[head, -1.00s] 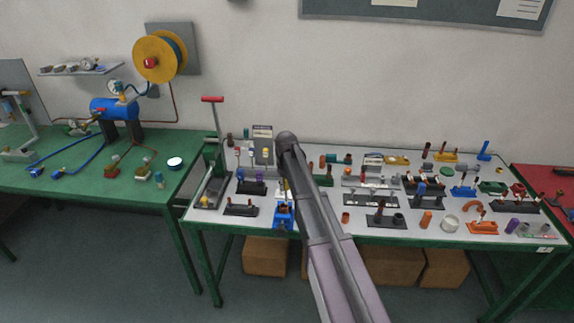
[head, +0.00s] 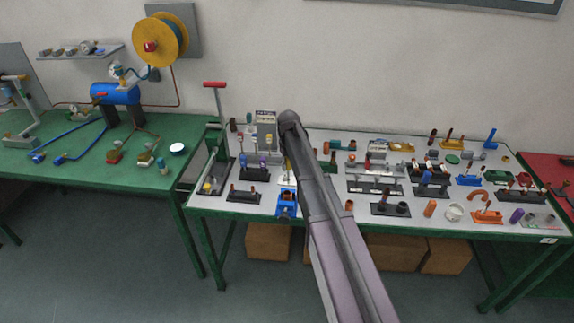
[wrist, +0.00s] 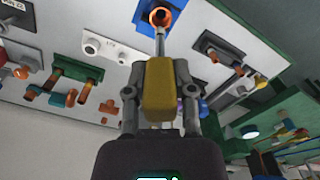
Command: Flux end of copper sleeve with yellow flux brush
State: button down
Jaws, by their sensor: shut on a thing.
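My gripper (wrist: 160,92) is shut on the yellow handle of the flux brush (wrist: 159,80) in the wrist view. The brush's thin grey shaft points up in that view, to the open end of the copper sleeve (wrist: 168,15). The shaft's far end overlaps the sleeve's round mouth; I cannot tell whether it touches or is inside. The sleeve sits at a blue holder (wrist: 142,14), which appears to be the blue vise (head: 287,204) at the bench's front edge in the head view. There, my arm hides most of the gripper and brush.
Many small fixtures and copper fittings crowd the grey bench (head: 330,208). A red-handled tool (head: 215,84) stands upright at its left end. A green bench (head: 120,182) with a blue tank (head: 115,94) stands to the left.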

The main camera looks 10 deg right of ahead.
jog(key=shift+f+b, duration=2.5)
jog(key=shift+f, duration=0.15)
jog(key=shift+f, duration=0.25)
